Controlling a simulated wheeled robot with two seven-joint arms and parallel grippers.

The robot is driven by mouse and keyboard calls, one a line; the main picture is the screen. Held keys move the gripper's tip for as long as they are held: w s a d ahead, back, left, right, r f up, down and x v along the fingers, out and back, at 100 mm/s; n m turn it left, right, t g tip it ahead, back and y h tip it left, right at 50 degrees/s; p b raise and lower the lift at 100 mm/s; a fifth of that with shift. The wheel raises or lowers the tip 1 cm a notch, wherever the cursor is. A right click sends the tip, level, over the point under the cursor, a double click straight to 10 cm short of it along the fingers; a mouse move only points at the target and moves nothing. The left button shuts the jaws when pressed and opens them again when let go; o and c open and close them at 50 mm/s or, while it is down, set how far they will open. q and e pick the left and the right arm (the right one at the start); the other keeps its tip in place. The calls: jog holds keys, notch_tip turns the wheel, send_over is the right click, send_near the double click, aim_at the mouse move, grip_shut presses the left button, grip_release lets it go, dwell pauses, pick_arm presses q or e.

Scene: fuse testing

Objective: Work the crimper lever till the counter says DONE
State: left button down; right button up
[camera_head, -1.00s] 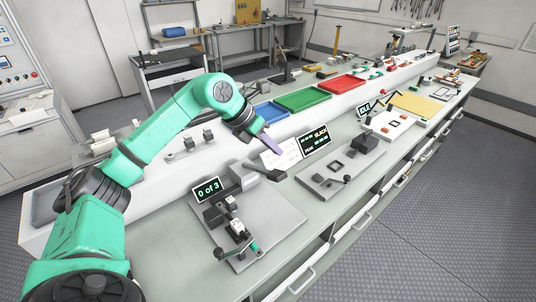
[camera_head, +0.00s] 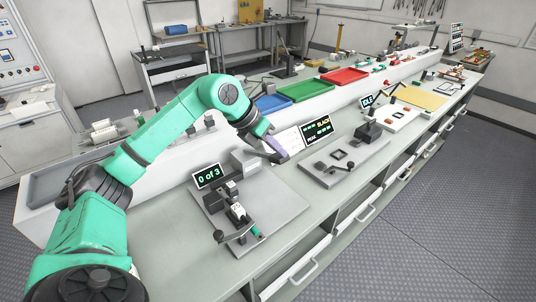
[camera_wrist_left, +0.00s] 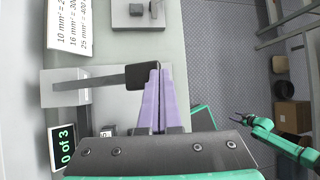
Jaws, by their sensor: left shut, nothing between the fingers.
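The crimper sits on a grey plate (camera_head: 272,215) at the front of the bench, with a grey housing (camera_head: 244,162). Its counter (camera_head: 208,177) reads "0 of 3". The dark lever (camera_wrist_left: 100,79) sticks out from the housing and ends in a black block-like grip (camera_wrist_left: 143,76). My left gripper (camera_head: 281,151) is shut and empty, its purple fingers at the lever's end. In the left wrist view the fingertips (camera_wrist_left: 154,72) overlap the grip's edge; I cannot tell whether they touch it. My right gripper (camera_wrist_left: 241,119) shows small in that view, its jaws unclear.
A crank handle (camera_head: 219,236) stands at the crimper's front. A white chart (camera_head: 292,138) and a black display (camera_head: 318,131) stand behind it. Another grey fixture plate (camera_head: 337,165) lies to the right. Blue, green and red trays (camera_head: 345,76) line the raised shelf.

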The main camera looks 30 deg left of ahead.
aim_at(279, 161)
pick_arm(q)
jog(key=shift+f+b, duration=0.35)
jog(key=shift+f, duration=0.15)
jog(key=shift+d+f+b, duration=0.15)
jog(key=shift+f+b, duration=0.45)
jog(key=shift+f, duration=0.15)
jog(key=shift+d+f+b, duration=0.15)
jog(key=shift+f+b, duration=0.4)
jog(key=shift+f, duration=0.2)
jog(key=f+b, duration=0.1)
jog(key=f, duration=0.1)
jog(key=f+b, duration=0.2)
jog(key=shift+s+d, duration=0.2)
jog(key=shift+d, duration=0.2)
jog(key=r+p, duration=0.2)
jog(key=a+r+p, duration=0.1)
jog(key=r+p, duration=0.1)
jog(key=r, duration=0.1)
jog(key=r+p, duration=0.3)
jog(key=shift+w+a+r, duration=0.1)
jog(key=shift+w+a, duration=0.1)
